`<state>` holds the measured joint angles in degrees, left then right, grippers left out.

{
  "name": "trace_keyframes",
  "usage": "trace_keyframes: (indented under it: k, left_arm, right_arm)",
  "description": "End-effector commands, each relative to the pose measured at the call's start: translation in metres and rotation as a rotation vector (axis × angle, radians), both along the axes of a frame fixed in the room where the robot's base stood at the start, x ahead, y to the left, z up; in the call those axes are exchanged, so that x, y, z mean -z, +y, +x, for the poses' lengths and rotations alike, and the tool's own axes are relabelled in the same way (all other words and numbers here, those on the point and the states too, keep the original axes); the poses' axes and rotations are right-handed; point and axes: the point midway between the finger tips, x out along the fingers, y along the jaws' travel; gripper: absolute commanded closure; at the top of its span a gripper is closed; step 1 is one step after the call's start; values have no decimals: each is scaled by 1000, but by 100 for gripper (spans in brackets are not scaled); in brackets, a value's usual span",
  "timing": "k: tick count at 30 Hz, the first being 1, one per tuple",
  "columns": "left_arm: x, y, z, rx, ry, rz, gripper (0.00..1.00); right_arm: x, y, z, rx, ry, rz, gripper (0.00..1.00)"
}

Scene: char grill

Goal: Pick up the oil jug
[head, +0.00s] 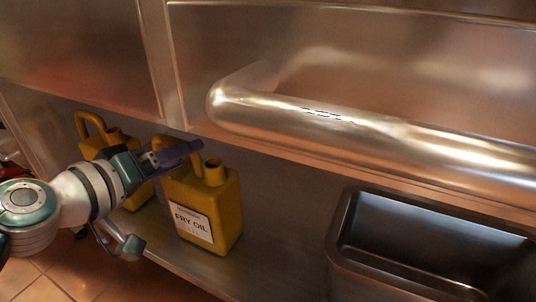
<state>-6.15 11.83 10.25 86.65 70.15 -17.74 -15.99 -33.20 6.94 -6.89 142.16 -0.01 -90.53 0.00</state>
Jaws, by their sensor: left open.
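A yellow oil jug (212,213) with a white "FRY OIL" label stands upright on the metal shelf, its open spout at the top. A second yellow jug (97,146) stands to its left, partly hidden behind my left arm. My left gripper (192,150) is open at the top of the labelled jug, beside its spout and over its handle area. The handle is mostly hidden by the gripper, and I cannot tell whether the fingers touch it. My right gripper is not in view.
A thick metal pipe or rail (300,114) runs across above and to the right of the jugs. A metal basin (430,245) stands at the lower right. A metal panel rises behind. The shelf (280,215) is bare between jug and basin.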

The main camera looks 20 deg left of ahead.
Motion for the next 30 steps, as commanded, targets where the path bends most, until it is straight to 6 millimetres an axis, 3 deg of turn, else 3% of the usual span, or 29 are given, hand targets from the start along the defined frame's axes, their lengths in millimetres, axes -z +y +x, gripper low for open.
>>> trace_keyframes:
  k: [6, 14, 30]
  left_arm:
    - [10, -1, 28, 0, -1, -1, 39]
    - [9, -1, 31, 1, 1, 0, 39]
    - [9, -1, 31, 1, 0, 0, 98]
  right_arm:
    - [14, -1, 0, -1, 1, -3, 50]
    - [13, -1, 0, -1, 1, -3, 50]
    - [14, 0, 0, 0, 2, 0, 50]
